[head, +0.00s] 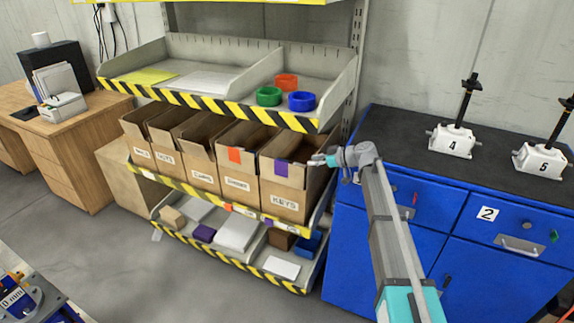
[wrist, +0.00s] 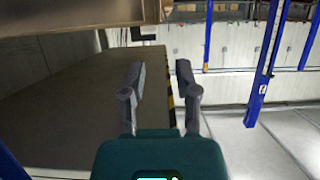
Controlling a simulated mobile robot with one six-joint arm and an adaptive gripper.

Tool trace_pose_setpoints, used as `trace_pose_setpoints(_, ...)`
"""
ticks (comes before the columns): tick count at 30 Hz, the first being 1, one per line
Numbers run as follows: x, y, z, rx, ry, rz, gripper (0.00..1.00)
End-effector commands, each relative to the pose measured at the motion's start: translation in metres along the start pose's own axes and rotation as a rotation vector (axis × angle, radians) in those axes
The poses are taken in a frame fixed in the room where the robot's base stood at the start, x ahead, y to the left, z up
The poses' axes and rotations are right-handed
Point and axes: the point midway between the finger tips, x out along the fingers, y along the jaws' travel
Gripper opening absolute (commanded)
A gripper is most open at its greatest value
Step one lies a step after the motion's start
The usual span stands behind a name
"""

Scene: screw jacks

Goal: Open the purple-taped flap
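The purple tape (head: 281,168) is on the upper front of the rightmost cardboard box (head: 284,196), which is labelled KEYS. The taped flap (head: 293,172) stands along the box's front edge; the exact angle is hard to tell. My gripper (head: 318,161) is beside the upper right of this box, right of the tape. I cannot tell whether it touches the cardboard. In the wrist view my gripper (wrist: 162,72) has its two fingers apart with nothing held between them. The purple tape does not show there.
Several open boxes stand left of the KEYS box, one with orange tape (head: 234,155). An upper shelf (head: 220,105) with striped edging overhangs them. A blue cabinet (head: 450,215) stands to the right, with white screw jacks (head: 452,140) on top. Grey floor (head: 120,235) lies open in front.

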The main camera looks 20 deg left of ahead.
Motion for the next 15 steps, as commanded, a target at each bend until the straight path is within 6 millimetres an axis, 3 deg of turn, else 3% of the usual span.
trace_pose_setpoints(15,0.08,0.002,0.003,0.0,-0.001,0.001,0.4)
